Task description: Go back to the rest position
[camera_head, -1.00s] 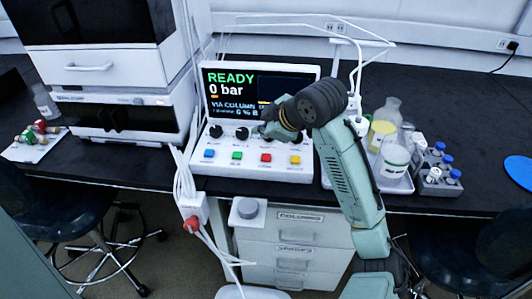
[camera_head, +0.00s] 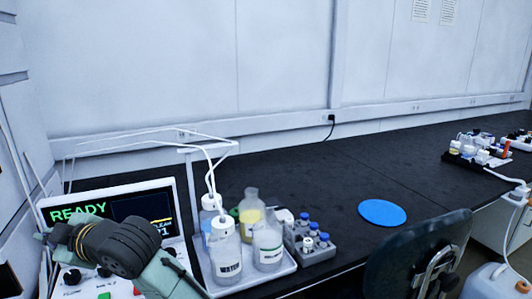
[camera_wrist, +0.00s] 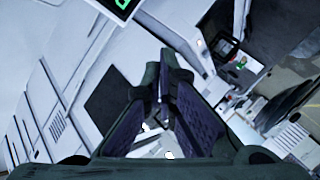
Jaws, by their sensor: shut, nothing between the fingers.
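My gripper (camera_wrist: 163,75) shows in the wrist view with its two fingers together at the tips and nothing between them. In the head view the end of my arm is at the lower left, in front of the control panel screen (camera_head: 160,205) that reads READY; the fingers cannot be made out there.
A white tray (camera_head: 285,268) holds several bottles with tubing, beside a grey rack (camera_head: 318,256) of blue-capped vials. A blue disc (camera_head: 382,212) lies on the black bench (camera_head: 310,185). A dark chair (camera_head: 415,258) stands at the front right. The bench middle is mostly clear.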

